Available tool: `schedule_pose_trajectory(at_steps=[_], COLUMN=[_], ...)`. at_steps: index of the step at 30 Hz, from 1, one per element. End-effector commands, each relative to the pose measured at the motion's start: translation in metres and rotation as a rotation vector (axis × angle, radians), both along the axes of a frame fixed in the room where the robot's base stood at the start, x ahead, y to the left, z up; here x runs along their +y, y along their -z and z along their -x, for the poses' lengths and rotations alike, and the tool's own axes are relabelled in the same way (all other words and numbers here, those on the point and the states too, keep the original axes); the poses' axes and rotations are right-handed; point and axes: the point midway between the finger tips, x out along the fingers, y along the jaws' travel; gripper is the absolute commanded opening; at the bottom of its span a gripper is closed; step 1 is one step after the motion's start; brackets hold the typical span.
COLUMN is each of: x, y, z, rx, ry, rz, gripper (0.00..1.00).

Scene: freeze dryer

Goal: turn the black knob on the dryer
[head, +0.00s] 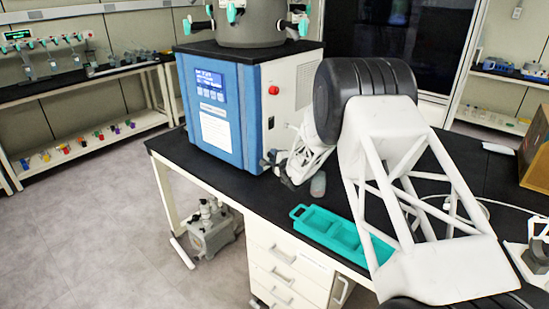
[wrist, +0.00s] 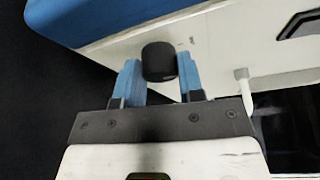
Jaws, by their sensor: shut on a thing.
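The freeze dryer (head: 235,110) stands on the black bench, with a blue front and a white right side. In the wrist view its white side panel (wrist: 220,35) carries the black knob (wrist: 159,62), a short dark cylinder. My gripper (wrist: 158,70) has its two blue fingers on either side of the knob, shut on it. In the head view my gripper (head: 272,161) is at the lower part of the dryer's white side, near the front edge. The knob cannot be made out there behind the gripper.
A red button (head: 273,90) is higher on the dryer's side. A small clear container (head: 318,185) and a teal tray (head: 343,232) are on the bench near my arm. In the wrist view a white fitting (wrist: 243,88) sticks out right of the gripper.

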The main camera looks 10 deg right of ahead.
Motion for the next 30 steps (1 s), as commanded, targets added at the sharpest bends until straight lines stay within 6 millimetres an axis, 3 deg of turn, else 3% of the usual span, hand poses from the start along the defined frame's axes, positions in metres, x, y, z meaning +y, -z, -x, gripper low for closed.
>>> schedule_pose_trajectory(at_steps=[15,16,20,30], x=[0.0007,0.0007,0.0006,-0.0001], y=[0.0001,0.0001,0.0001,-0.0001], z=[0.0001,0.0000,0.0000,0.0006], rx=[-0.017,-0.017,-0.017,-0.016], ry=[-0.001,-0.001,-0.001,0.000], rz=[0.017,0.017,0.017,0.016], gripper=[0.12,0.40,0.60,0.61])
